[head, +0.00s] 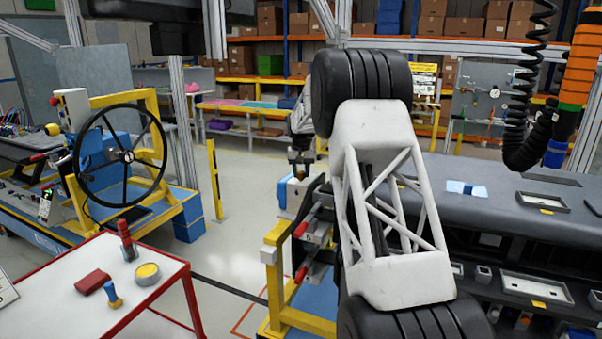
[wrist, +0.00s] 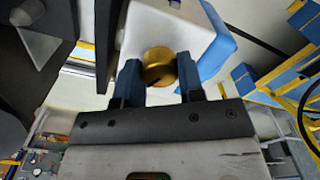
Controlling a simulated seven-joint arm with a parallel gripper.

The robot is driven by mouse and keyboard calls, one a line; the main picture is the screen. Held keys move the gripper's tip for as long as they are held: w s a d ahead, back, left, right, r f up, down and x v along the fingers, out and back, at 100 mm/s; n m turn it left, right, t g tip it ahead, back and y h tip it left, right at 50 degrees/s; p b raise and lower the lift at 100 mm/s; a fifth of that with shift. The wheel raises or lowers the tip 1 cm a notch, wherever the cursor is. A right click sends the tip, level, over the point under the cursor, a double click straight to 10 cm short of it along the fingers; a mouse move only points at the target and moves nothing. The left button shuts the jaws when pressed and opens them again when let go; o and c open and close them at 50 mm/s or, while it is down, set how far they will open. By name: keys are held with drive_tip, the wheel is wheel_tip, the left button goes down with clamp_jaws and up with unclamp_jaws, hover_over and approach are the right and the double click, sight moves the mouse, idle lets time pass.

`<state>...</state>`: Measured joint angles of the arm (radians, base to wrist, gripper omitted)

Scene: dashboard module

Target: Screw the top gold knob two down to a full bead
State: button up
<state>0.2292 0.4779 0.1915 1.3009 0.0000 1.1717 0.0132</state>
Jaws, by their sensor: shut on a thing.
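In the wrist view a round gold knob (wrist: 158,62) with a dark slot in its face sits against a white block with blue sides (wrist: 190,25). My gripper (wrist: 159,78) has its two blue fingers on either side of the knob and is shut on it. In the head view my gripper (head: 299,172) is small and far off, just above the white and blue block (head: 290,192). The knob is too small to make out there. Whether a bead shows around the knob's base cannot be told. No second gold knob is distinguishable.
My arm blocks the middle of the head view. A yellow frame with red-handled clamps (head: 300,275) stands below the block. The dark dashboard (head: 480,190) extends right. A red-edged table (head: 70,290) with small tools is at front left, and a steering wheel (head: 122,155) stands behind it.

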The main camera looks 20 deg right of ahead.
sight(301, 173)
drive_tip(key=o, duration=0.9)
drive_tip(key=shift+r, duration=3.95)
drive_tip(key=shift+s+a+r, duration=0.3)
drive_tip(key=shift+s, duration=0.15)
drive_tip(key=s+a+r, duration=0.3)
drive_tip(key=s+a, duration=0.2)
drive_tip(key=s, duration=0.6)
drive_tip(key=s+a+r+n+t, duration=0.1)
drive_tip(key=s+a+r, duration=0.3)
drive_tip(key=s, duration=0.7)
drive_tip(key=s+a+r, duration=0.2)
drive_tip(key=s+a, duration=0.4)
drive_tip(key=s, duration=0.4)
drive_tip(key=shift+n+t, duration=0.8)
drive_tip(key=s+a+f, duration=0.2)
drive_tip(key=s+f, duration=0.2)
drive_tip(key=s, duration=0.7)
drive_tip(key=s+a+f, duration=0.2)
drive_tip(key=s+f, duration=0.2)
drive_tip(key=s, duration=0.8)
drive_tip(key=s+a+f, duration=0.2)
drive_tip(key=s+f, duration=0.2)
drive_tip(key=s, duration=0.7)
drive_tip(key=shift+s+a, duration=0.35)
